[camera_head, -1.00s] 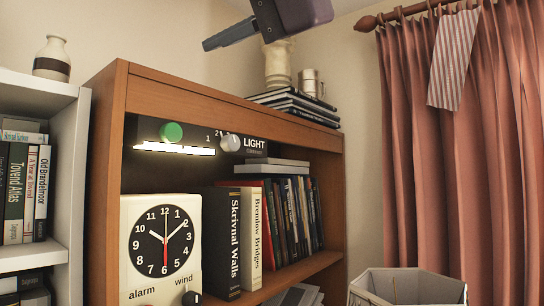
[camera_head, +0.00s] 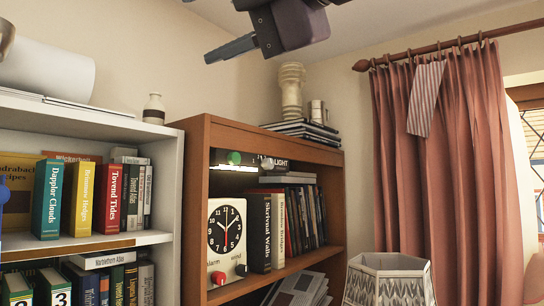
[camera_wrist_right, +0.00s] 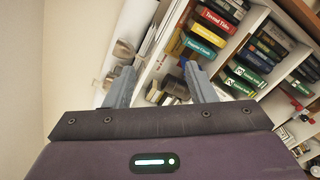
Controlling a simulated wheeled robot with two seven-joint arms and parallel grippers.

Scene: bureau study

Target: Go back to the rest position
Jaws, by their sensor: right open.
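My right gripper (camera_wrist_right: 160,88) shows in the right wrist view with its two grey fingers apart and nothing between them. In the head view part of a gripper with a dark purple body and one grey finger (camera_head: 231,48) hangs at the top, above the wooden bookcase and apart from it. My left gripper is not clearly in any view.
A wooden bookcase (camera_head: 190,190) holds a clock (camera_head: 226,240), books and a lit panel with a green button (camera_head: 234,158). A white shelf (camera_head: 90,112) with books and a vase (camera_head: 153,109) stands left. A lampshade (camera_head: 388,280) and curtains (camera_head: 440,190) are at right.

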